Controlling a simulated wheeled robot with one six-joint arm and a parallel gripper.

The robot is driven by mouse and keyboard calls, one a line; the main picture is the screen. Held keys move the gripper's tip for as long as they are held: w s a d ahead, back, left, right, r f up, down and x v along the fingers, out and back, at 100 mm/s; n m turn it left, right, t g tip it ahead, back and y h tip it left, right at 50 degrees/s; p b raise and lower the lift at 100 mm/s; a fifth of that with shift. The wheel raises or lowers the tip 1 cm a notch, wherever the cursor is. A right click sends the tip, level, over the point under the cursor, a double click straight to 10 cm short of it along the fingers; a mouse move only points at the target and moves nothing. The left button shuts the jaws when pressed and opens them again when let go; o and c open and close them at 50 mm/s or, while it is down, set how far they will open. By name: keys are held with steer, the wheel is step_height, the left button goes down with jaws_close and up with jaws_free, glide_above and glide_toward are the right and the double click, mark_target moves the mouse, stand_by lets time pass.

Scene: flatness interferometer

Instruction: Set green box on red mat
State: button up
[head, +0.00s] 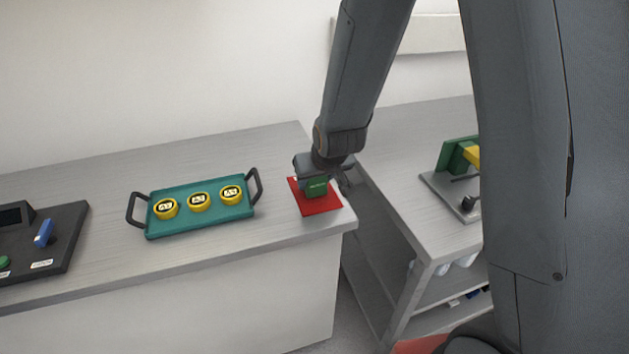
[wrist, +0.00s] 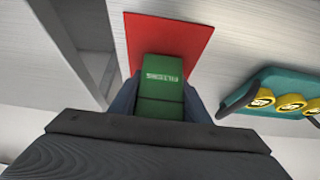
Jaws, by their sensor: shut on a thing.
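The green box (head: 317,187) is between the fingers of my gripper (head: 322,184), which is shut on it. In the wrist view the green box (wrist: 160,82) has pale lettering on its face and sits between the two fingers (wrist: 160,100). The red mat (head: 322,206) lies flat near the front right corner of the left bench. It also shows in the wrist view (wrist: 168,36), behind the box. The box is over the mat in the head view; I cannot tell whether it touches it.
A teal tray (head: 180,226) with black handles and three yellow round pieces stands left of the mat. A dark device (head: 60,250) is at far left. A gap separates this bench from the right bench (head: 400,160), which holds a grey-based green and yellow fixture (head: 455,195).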

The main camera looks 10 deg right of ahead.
steer(key=shift+f, duration=0.35)
steer(key=o, duration=1.1)
steer(key=shift+f, duration=0.1)
steer(key=shift+o, duration=0.2)
steer(key=shift+s+d+r, duration=0.1)
steer(key=shift+s+r, duration=0.1)
steer(key=shift+r, duration=0.3)
steer(key=v, duration=1.1)
steer(key=s+d+f+m+g+h, duration=0.1)
steer(key=s+d+g, duration=0.3)
steer(key=s+d, duration=0.5)
steer(key=s+m, duration=0.1)
steer(key=s, duration=0.2)
steer(key=shift+s+d+f+g, duration=0.3)
steer(key=shift+s+d+f, duration=0.1)
